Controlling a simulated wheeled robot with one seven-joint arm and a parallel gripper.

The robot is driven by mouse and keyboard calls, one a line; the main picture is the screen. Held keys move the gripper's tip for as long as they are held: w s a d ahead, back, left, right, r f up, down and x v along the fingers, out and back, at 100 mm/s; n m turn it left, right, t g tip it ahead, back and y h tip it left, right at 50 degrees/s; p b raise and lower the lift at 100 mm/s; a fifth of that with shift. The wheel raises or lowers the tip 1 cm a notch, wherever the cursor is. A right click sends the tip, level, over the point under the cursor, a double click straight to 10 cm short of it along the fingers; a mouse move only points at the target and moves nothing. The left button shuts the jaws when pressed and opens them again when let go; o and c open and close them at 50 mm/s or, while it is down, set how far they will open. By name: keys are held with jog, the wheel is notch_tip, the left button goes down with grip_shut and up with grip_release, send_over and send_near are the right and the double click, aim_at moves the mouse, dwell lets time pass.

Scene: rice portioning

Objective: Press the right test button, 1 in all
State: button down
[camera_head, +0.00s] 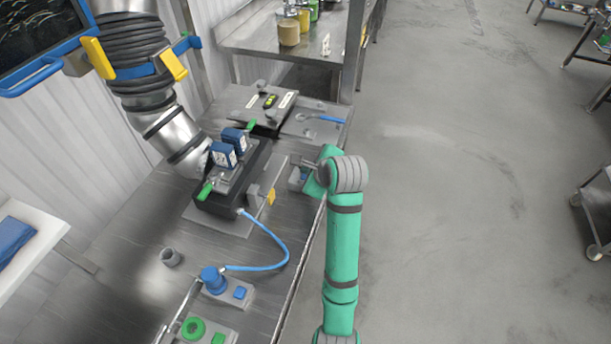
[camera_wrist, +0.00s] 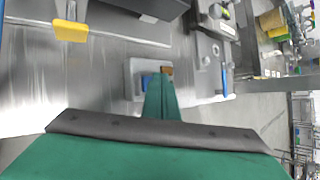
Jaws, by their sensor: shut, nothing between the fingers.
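My gripper (camera_head: 314,185) is shut, its green fingers pointing down at the table's right edge. In the wrist view my gripper (camera_wrist: 158,82) reaches over a small grey box (camera_wrist: 134,68). A blue button (camera_wrist: 146,82) shows on that box beside the fingertips and is partly covered by them. I cannot tell whether they touch. In the head view the grey box (camera_head: 294,182) is mostly hidden behind my gripper. Left of it stands a black machine (camera_head: 225,203) with two blue modules (camera_head: 230,146) on top. Which button is called the right test button is not marked.
A blue hose (camera_head: 283,250) runs from the machine to a blue fitting (camera_head: 213,279) near a blue button (camera_head: 240,293). A green ring (camera_head: 193,329) sits at the front. A yellow tab (camera_head: 271,196) stands beside the machine.

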jog(key=shift+r, duration=0.25)
jog(key=shift+r, duration=2.5)
jog(key=shift+f, duration=0.1)
